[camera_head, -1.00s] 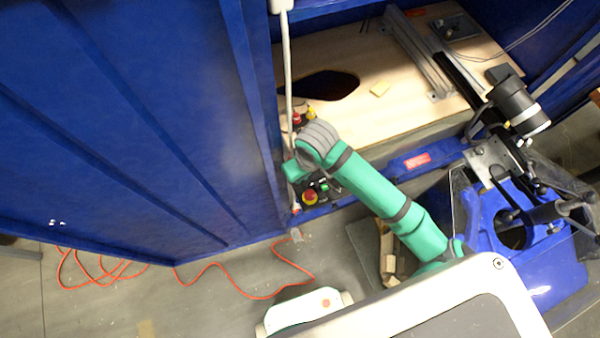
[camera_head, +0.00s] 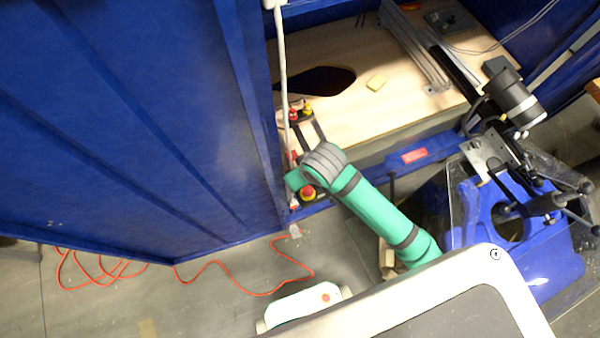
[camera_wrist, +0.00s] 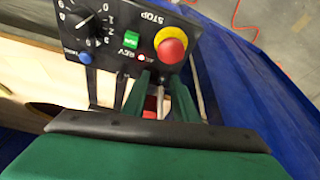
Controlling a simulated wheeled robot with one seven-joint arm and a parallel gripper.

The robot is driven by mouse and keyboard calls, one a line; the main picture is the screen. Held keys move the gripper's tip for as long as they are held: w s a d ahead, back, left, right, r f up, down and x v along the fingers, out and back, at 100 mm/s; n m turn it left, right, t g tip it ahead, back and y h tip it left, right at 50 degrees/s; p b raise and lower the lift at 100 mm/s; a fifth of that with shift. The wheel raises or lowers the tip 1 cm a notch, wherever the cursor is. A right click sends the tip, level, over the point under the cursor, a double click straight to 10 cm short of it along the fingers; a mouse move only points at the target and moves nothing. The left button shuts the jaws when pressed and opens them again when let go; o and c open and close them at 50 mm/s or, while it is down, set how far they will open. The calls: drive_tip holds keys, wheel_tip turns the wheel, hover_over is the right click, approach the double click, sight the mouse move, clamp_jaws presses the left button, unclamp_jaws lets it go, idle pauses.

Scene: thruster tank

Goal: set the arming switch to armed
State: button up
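In the wrist view a black control panel (camera_wrist: 115,42) carries a numbered dial (camera_wrist: 92,25), a blue button (camera_wrist: 85,57), a green button (camera_wrist: 131,39), a small red REV button and a red stop button (camera_wrist: 170,48) on a yellow base. My gripper (camera_wrist: 160,86) has its two green fingers apart, just below the stop button in the picture. A thin pale metal piece (camera_wrist: 160,102) shows between the fingers, with red beside it. I cannot tell whether this is the arming switch, nor its setting.
A blue wall (camera_head: 130,130) stands close on the left. A wooden board (camera_head: 370,110) with a dark hole lies beyond the panel. A white vertical pipe (camera_head: 283,90) runs beside the wall. An orange cable (camera_head: 235,290) lies on the floor. A blue stand with black equipment is at right.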

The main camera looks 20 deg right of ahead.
drive_tip(key=shift+r, duration=0.1)
drive_tip(key=v, duration=1)
drive_tip(key=shift+s+d+r, duration=0.15)
drive_tip(key=shift+s+r, duration=0.05)
drive_tip(key=shift+r, duration=0.1)
